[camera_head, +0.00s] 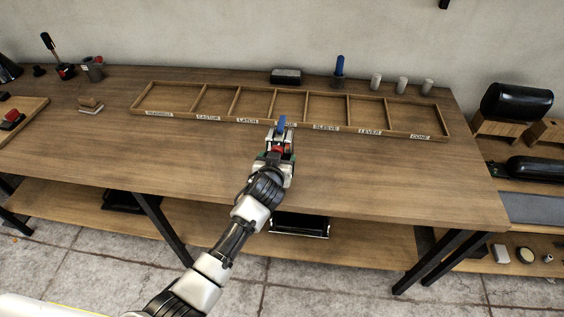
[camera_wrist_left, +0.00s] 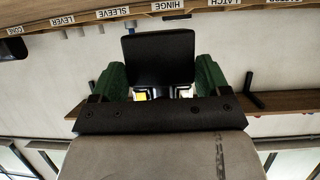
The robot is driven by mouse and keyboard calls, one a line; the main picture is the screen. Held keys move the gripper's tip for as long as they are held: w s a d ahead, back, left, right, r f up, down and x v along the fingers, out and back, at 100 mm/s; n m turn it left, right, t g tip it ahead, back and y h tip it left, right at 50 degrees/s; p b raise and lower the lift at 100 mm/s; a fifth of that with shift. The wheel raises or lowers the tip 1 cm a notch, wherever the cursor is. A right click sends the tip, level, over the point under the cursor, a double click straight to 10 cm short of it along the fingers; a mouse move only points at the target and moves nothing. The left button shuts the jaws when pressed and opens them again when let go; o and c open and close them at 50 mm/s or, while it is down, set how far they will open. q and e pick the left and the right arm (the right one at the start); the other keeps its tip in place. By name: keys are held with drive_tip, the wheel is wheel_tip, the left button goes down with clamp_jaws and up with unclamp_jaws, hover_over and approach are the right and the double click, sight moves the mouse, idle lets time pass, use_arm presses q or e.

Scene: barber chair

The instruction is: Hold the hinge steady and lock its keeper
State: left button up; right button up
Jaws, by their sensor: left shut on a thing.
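My left gripper (camera_head: 277,152) is above the front edge of a labelled wooden tray, at the middle compartment. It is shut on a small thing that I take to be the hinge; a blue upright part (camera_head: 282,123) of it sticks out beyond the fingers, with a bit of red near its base. In the left wrist view, a dark flat panel (camera_wrist_left: 158,60) lies between the gripper's two green fingers; I cannot tell which part it is. The keeper cannot be made out. My right gripper is not in view.
The tray (camera_head: 330,129) has several compartments, which look empty, with labels including LATCH, SLEEVE and LEVER. The tabletop (camera_head: 400,175) in front is clear.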

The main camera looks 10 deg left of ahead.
use_arm(q)
drive_tip(key=shift+w+a+f+b, duration=0.55)
drive_tip(key=shift+a+f+b, duration=0.1)
drive_tip(key=shift+a+f, duration=0.25)
drive_tip(key=shift+w+a+f+b, duration=0.6)
drive_tip(key=shift+a+f, duration=0.25)
drive_tip(key=shift+a, duration=0.1)
drive_tip(key=shift+w+a+f+b, duration=0.55)
drive_tip(key=shift+a+f+b, duration=0.1)
drive_tip(key=shift+a+f, duration=0.25)
drive_tip(key=shift+f+b, duration=0.5)
drive_tip(key=shift+f, duration=0.2)
drive_tip(key=o, duration=1.4)
drive_tip(key=shift+s, duration=0.1)
